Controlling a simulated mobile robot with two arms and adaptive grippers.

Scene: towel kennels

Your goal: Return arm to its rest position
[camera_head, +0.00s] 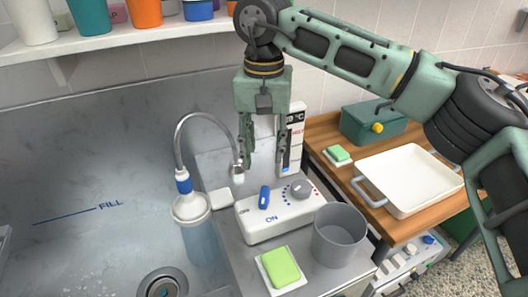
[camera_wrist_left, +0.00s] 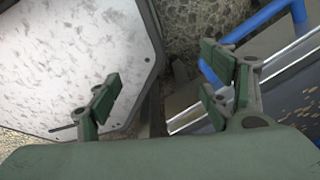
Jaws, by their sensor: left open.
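My right arm (camera_head: 345,45) reaches in from the right across the top of the head view. My right gripper (camera_head: 262,160) points down over the control box (camera_head: 280,212). Its fingers are apart, and I see nothing held between them. The tap's end (camera_head: 238,172) shows close by its left finger; I cannot tell whether they touch. My left gripper (camera_wrist_left: 160,85) shows only in the left wrist view. Its two fingers are wide apart with nothing between them. A pale panel, a blue tube and rough ground lie beyond it.
A metal sink (camera_head: 90,180) fills the left. A grey cup (camera_head: 340,235) and a green soap (camera_head: 281,266) stand in front of the control box. A white tray (camera_head: 410,178) and a green box (camera_head: 373,122) sit on the wooden counter. A shelf (camera_head: 120,38) with cups runs along the top left.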

